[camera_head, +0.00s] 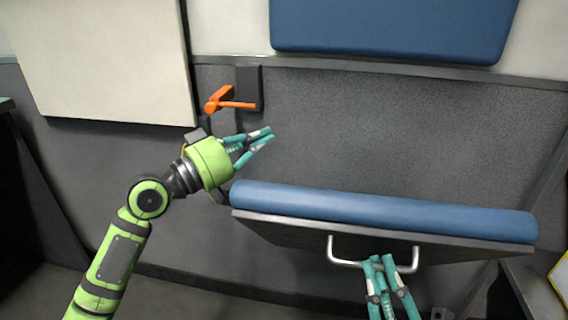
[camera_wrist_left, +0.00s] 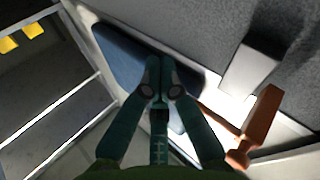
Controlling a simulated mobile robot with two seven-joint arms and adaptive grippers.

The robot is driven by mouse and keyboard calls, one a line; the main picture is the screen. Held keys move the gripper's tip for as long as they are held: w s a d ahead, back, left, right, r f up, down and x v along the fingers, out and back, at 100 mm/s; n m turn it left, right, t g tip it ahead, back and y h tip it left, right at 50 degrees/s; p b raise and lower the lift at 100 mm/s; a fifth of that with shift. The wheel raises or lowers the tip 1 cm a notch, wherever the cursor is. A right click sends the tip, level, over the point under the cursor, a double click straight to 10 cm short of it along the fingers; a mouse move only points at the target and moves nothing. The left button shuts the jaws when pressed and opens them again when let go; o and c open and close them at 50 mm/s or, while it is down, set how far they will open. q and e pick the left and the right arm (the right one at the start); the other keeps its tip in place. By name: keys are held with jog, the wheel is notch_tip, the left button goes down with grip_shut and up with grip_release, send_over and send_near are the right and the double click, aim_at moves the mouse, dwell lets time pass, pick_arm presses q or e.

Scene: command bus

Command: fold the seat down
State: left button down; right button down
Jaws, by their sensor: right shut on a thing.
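The seat is a long blue cushion (camera_head: 380,210) on a dark board with a metal handle (camera_head: 345,262) on its near side. It stands out from the grey wall, and its exact tilt is hard to tell. My right gripper (camera_head: 388,262) is shut on the handle, coming from below; its arm is out of view. An orange lever (camera_head: 228,102) sits on a dark bracket on the wall, and it also shows in the left wrist view (camera_wrist_left: 260,125). My left gripper (camera_head: 271,135) has its fingertips together, empty, just below and right of the lever, above the seat's left end.
A blue padded panel (camera_head: 390,25) is on the upper wall. A pale panel (camera_head: 105,60) hangs at the upper left. The grey wall (camera_head: 420,130) between the upper panel and the seat is clear. A dark structure with a yellow-edged sign (camera_head: 560,280) stands at the right.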

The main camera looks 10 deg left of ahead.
pick_arm(q)
jog(key=s+d+r+m+g+h, duration=0.1)
jog(key=s+r+m+g+h, duration=0.25)
jog(key=s+r+g, duration=0.35)
jog(key=s+a+f+m+g+y, duration=0.15)
jog(key=a+f+g, duration=0.25)
jog(key=g, duration=0.7)
jog(key=shift+m, duration=0.4)
jog(key=x, duration=1)
jog(key=shift+s+d+r, duration=0.15)
jog(key=shift+r, duration=0.25)
